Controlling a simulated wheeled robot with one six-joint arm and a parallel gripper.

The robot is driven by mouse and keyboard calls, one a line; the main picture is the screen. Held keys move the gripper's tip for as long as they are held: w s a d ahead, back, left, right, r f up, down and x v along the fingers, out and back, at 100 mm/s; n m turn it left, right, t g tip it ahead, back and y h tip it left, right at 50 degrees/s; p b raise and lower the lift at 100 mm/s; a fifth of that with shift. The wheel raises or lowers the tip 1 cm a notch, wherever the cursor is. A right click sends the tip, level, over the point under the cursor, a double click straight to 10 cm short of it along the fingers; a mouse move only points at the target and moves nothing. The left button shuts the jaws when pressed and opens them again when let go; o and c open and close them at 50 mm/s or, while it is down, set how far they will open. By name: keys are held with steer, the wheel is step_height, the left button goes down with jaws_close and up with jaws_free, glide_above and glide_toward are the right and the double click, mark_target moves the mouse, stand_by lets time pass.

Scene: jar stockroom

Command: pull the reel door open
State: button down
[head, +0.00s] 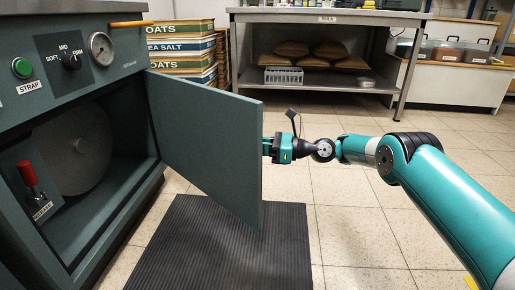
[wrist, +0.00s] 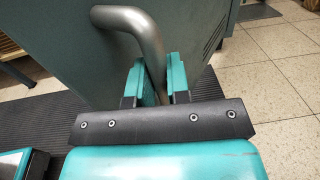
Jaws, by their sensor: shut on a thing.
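The reel door (head: 208,140) is a dark green panel in the head view. It stands swung out from the machine's front, hinged on its left edge, with the reel compartment exposed. A grey reel (head: 72,150) shows inside. In the wrist view a bent metal handle (wrist: 130,20) sits on the door's outer face (wrist: 75,50). My gripper (wrist: 158,82) has its two teal fingers on either side of the handle bar, shut on it. In the head view my gripper (head: 282,148) is at the door's right edge, and the door hides the handle.
The strapping machine (head: 95,62) has a gauge, a dial and a green button above the compartment. A red lever (head: 28,174) is inside. A black ribbed mat (head: 280,250) lies under the door. Stacked oats and salt boxes and a steel bench (head: 330,16) stand behind. Tiled floor at right is clear.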

steer(key=shift+w+a+r, duration=0.1)
steer(key=c, duration=1.1)
jaws_free()
steer(key=shift+a, duration=0.1)
steer(key=shift+d, duration=0.2)
